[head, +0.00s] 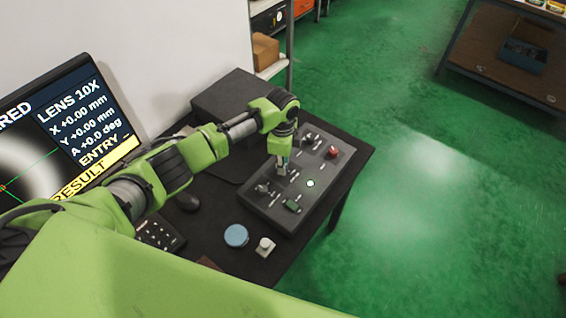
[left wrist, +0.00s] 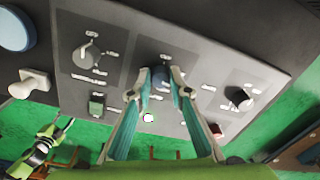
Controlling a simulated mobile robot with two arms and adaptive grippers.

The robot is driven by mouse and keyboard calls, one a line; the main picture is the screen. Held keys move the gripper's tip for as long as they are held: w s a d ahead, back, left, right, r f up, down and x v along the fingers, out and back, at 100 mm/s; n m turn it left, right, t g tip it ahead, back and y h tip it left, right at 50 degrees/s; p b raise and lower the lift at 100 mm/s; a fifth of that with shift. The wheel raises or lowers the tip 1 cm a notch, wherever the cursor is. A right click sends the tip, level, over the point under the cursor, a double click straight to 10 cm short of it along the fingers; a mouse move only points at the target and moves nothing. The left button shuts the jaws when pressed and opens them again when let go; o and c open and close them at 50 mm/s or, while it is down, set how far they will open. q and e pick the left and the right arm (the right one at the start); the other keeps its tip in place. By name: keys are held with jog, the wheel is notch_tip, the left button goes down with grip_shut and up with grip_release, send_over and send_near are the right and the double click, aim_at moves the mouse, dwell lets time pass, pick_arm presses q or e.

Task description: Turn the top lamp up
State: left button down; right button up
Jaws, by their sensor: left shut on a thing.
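A dark grey control panel (head: 258,203) lies on the black table. It carries a row of three rotary knobs. My left gripper (head: 281,170) reaches down onto the middle knob (left wrist: 159,76), which shows between its fingertips (left wrist: 156,90) in the left wrist view. The gripper is shut on this knob. The other knobs, a grey one (left wrist: 84,56) and a dark one (left wrist: 239,99), stand on either side, apart from the fingers. The small labels are too blurred to tell which knob is the top lamp's.
The panel also has a green switch (head: 293,206), a lit white spot (head: 310,183) and a red button (head: 333,152). A monitor (head: 66,135) stands at the left.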

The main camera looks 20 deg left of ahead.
pick_arm(q)
jog(key=shift+m, duration=1.1)
jog(key=c, duration=1.9)
grip_release()
jog(key=r, duration=1.2)
jog(key=shift+s, duration=0.2)
